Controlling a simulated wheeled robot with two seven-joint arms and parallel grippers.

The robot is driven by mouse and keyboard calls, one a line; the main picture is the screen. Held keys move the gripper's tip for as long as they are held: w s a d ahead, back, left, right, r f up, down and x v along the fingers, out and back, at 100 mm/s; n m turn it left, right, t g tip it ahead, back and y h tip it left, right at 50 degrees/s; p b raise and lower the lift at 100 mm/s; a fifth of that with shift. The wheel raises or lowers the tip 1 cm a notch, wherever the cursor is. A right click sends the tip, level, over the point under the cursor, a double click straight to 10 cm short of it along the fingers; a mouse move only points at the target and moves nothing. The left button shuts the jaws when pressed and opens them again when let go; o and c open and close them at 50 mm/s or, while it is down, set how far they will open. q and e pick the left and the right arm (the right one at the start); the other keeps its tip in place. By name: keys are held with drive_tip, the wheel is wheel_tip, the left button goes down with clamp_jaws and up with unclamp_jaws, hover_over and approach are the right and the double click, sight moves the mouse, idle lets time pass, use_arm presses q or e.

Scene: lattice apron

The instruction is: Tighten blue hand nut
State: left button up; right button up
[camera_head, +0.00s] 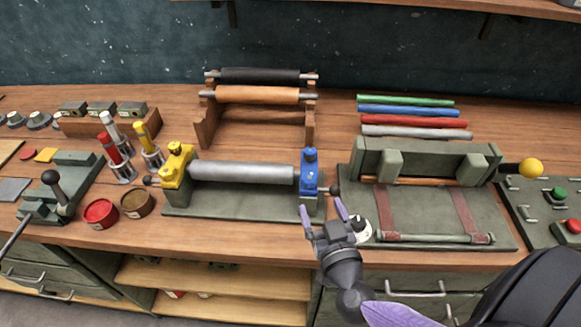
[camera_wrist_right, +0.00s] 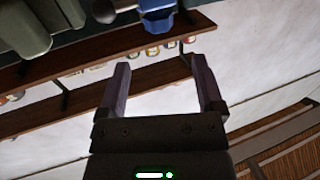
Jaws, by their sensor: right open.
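The blue hand nut (camera_head: 310,154) sits on top of the blue end block (camera_head: 308,180) at the right end of a grey roller (camera_head: 243,172). A yellow end block (camera_head: 174,170) stands at the roller's left end. My right gripper (camera_head: 322,207) is open and empty, in front of and below the blue block, apart from it. In the right wrist view, blue hardware (camera_wrist_right: 157,14) shows at the top edge, beyond the open right fingers (camera_wrist_right: 161,76); I cannot tell which part of it is the nut. My left gripper is not in view.
A dark side knob (camera_head: 334,190) sticks out right of the blue block, close to my right fingers. A green-grey press (camera_head: 430,160) stands to the right. Red (camera_head: 100,212) and brown (camera_head: 137,203) tins stand left of the roller base. A roll rack (camera_head: 207,125) is behind.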

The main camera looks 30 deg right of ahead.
sight(312, 184)
drive_tip(key=b+x, duration=0.1)
drive_tip(key=x, duration=0.7)
drive_tip(key=shift+w+d+f+b, duration=0.1)
drive_tip(key=shift+b, duration=0.2)
drive_tip(key=shift+w+d, duration=0.1)
drive_tip(key=shift+w, duration=0.25)
